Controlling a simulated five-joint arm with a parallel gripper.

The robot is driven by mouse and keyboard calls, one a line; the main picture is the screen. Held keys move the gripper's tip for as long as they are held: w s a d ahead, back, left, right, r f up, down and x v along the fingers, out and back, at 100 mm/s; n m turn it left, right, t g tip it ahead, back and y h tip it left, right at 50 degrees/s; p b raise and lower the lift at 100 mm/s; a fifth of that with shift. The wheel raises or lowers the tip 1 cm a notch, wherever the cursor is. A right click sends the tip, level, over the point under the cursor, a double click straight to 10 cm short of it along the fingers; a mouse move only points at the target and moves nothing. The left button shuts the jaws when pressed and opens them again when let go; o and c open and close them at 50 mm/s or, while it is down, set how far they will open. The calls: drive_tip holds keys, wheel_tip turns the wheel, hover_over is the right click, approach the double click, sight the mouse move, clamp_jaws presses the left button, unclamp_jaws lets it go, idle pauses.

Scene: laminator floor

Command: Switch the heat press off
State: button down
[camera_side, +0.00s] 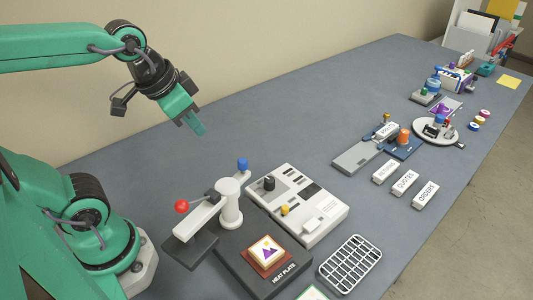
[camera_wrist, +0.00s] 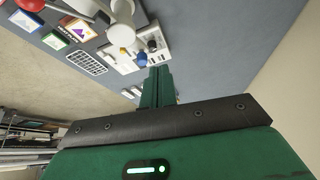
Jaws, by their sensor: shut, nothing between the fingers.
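The heat press has a dark base (camera_side: 232,268) marked HEAT PLATE, a white post (camera_side: 230,212) and a swing arm with a red ball (camera_side: 182,206) at one end and a blue knob (camera_side: 243,164) at the other. A white control box (camera_side: 318,228) beside it carries a black dial (camera_side: 269,183) and a small yellow lever (camera_side: 285,210). The lever's exact setting is too small to tell. My gripper (camera_side: 198,128) is shut and empty, in the air above and behind the press, touching nothing. In the wrist view its fingers (camera_wrist: 157,72) point toward the control box (camera_wrist: 124,62).
A print (camera_side: 266,251) lies on the heat plate. A wire rack (camera_side: 350,263) stands at the front. White labelled blocks (camera_side: 405,182), a blue-based fixture (camera_side: 402,148) and a round tray (camera_side: 421,134) sit to the right. The grey table (camera_side: 270,120) behind is clear.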

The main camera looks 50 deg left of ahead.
drive_tip(key=w+d+f+m+g, duration=0.2)
drive_tip(key=w+d+f+m, duration=0.1)
drive_tip(key=w+d+m, duration=0.4)
drive_tip(key=w+d+f+m+g, duration=0.3)
drive_tip(key=w+d+m, duration=0.5)
drive_tip(key=d, duration=0.5)
drive_tip(key=shift+w+d+f+m, duration=0.15)
drive_tip(key=shift+w+d+m, duration=0.1)
drive_tip(key=shift+m, duration=0.45)
drive_tip(key=shift+s, duration=0.15)
drive_tip(key=shift+s+r, duration=0.25)
drive_tip(key=shift+s, duration=0.3)
drive_tip(key=shift+r, duration=0.15)
wheel_tip(320, 180, up, 14)
drive_tip(key=s, duration=0.2)
drive_tip(key=shift+f, duration=0.2)
